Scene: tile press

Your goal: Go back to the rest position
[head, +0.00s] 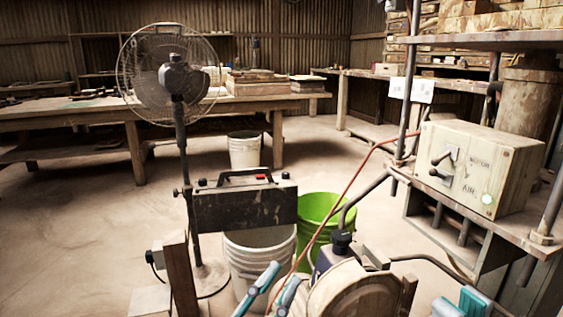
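My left gripper (274,289) shows at the bottom edge, left of the round wooden wheel-like part of the press. Its two teal-tipped fingers stand apart with a gap between them, and I see nothing held there. My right gripper (461,303) shows only as teal finger parts at the bottom edge, right of the press. Most of it is cut off by the frame, so I cannot tell how wide it is. The press (355,290) stands between the two grippers, with its lower part out of view.
A control box (478,165) with a lever sits on the right shelf; a red hose runs down from it. A standing fan (178,85), a dark case (245,207), a white bucket (260,250) and a green bucket (318,212) stand ahead. Open floor (85,235) lies left.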

